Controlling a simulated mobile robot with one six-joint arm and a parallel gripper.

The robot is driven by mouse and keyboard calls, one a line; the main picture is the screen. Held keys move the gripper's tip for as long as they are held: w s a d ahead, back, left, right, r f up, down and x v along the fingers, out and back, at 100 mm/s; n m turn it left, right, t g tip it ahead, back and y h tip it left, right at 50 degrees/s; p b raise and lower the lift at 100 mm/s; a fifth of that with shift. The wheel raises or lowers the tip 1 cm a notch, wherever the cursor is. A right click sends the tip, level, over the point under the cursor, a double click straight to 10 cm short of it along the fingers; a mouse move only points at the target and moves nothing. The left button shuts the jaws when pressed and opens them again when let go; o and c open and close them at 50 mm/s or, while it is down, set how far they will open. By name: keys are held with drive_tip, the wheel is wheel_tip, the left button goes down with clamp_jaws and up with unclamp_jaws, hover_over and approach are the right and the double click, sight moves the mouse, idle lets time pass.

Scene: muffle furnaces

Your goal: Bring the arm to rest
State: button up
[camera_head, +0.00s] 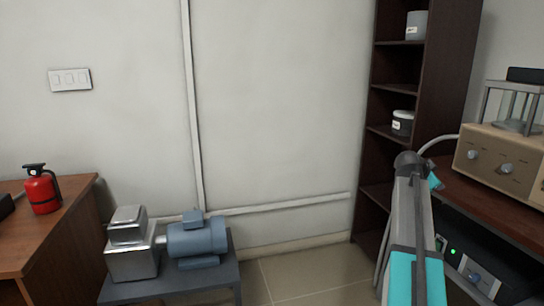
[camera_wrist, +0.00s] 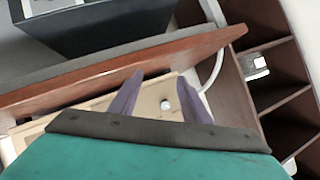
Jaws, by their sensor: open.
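My gripper (camera_wrist: 160,76) shows in the wrist view with its two dark fingers apart and nothing between them. Behind the fingers is a beige instrument box (camera_wrist: 150,98) with a round knob, beside the reddish-brown table edge (camera_wrist: 120,68). I cannot tell how far the fingers are from either. In the head view my grey and teal arm (camera_head: 417,235) rises at the right, in front of the dark shelf and beside the table. The gripper's fingers cannot be made out there.
In the head view the beige instrument (camera_head: 500,160) stands on the right table (camera_head: 465,195), with a dark unit (camera_head: 480,270) below. A dark shelf (camera_head: 388,85) stands behind my arm. A motor pump (camera_head: 197,240) and a red extinguisher (camera_head: 42,190) are left. Floor (camera_head: 305,270) is clear between.

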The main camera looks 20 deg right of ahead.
drive_tip(key=w+a+f+n+y+p, duration=0.2)
drive_tip(key=w+a+f+p, duration=0.15)
drive_tip(key=a+f, duration=0.55)
drive_tip(key=w+a+f+n+y+p, duration=0.15)
drive_tip(key=w+a+f, duration=0.25)
drive_tip(key=a+f, duration=0.6)
drive_tip(key=s+a+f+n+g+y+p, duration=0.1)
drive_tip(key=s+a+f+n+y+p, duration=0.15)
drive_tip(key=a+f, duration=0.65)
drive_tip(key=s+a+f+n+g+y+p, duration=0.1)
drive_tip(key=s+a+f+p, duration=0.15)
drive_tip(key=a+f, duration=0.65)
drive_tip(key=s+a+f+n+g+y+p, duration=0.2)
drive_tip(key=s+a+f+n+g+p, duration=0.15)
drive_tip(key=s+a+f, duration=1.2)
drive_tip(key=s+a+n+g+y+p, duration=0.1)
drive_tip(key=s+a+n, duration=0.3)
drive_tip(key=s, duration=0.8)
drive_tip(key=s+a+n+g+y+p, duration=0.1)
drive_tip(key=s+a+n+g, duration=0.2)
drive_tip(key=s, duration=0.9)
drive_tip(key=shift+a+f+n+y, duration=0.4)
drive_tip(key=shift+a+n, duration=0.4)
drive_tip(key=shift+n, duration=0.45)
drive_tip(key=shift+g, duration=0.25)
